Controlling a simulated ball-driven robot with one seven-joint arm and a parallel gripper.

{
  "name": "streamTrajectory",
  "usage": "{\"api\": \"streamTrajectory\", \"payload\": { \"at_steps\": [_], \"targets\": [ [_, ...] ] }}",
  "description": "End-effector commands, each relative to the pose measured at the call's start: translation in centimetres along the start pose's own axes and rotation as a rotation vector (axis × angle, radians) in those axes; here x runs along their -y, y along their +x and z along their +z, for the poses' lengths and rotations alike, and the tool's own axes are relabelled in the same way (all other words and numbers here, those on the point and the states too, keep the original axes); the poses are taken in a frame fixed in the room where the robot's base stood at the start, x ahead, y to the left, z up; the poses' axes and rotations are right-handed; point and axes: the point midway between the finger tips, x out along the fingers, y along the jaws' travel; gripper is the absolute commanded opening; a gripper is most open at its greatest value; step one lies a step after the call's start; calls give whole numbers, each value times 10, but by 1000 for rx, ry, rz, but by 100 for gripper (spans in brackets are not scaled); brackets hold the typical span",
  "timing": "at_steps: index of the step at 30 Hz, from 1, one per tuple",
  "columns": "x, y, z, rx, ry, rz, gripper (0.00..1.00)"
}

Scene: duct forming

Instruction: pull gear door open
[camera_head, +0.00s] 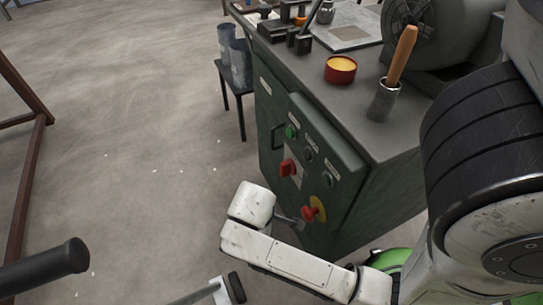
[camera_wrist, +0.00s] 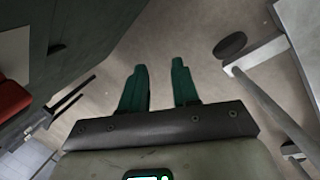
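The green machine cabinet (camera_head: 265,115) stands right of centre in the head view. Its front door panel (camera_head: 345,195) carries a green button, red knobs and labels. A dark pull handle (camera_head: 278,137) is at the panel's left edge. The panel looks closed against the cabinet. In the wrist view my gripper (camera_wrist: 164,65) has two green fingers, spread apart with nothing between them, over bare floor. A green surface (camera_wrist: 85,25) fills the upper left there. My white arm covers the area below the panel in the head view. The fingers cannot be made out clearly there.
A red switch on a yellow plate (camera_head: 315,209) sticks out near my arm. A red tin (camera_head: 340,69) and a wooden-handled tool (camera_head: 403,55) stand on the cabinet top. A small dark table (camera_head: 228,91) with grey containers is behind left. The floor at left is mostly clear.

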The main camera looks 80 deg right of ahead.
Motion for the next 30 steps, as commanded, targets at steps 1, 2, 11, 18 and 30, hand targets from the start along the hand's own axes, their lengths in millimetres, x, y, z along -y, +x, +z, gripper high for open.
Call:
{"api": "streamTrajectory", "payload": {
  "at_steps": [1, 2, 11, 18, 30],
  "targets": [
    [-3, 31, -6, 33, -24, 42, 30],
    [-9, 40, -8, 58, -45, 74, 30],
    [-101, 50, -31, 558, -380, 391, 30],
    [-146, -9, -67, 1027, -659, 443, 30],
    [-163, -41, -87, 1277, -804, 413, 30]
  ]
}}
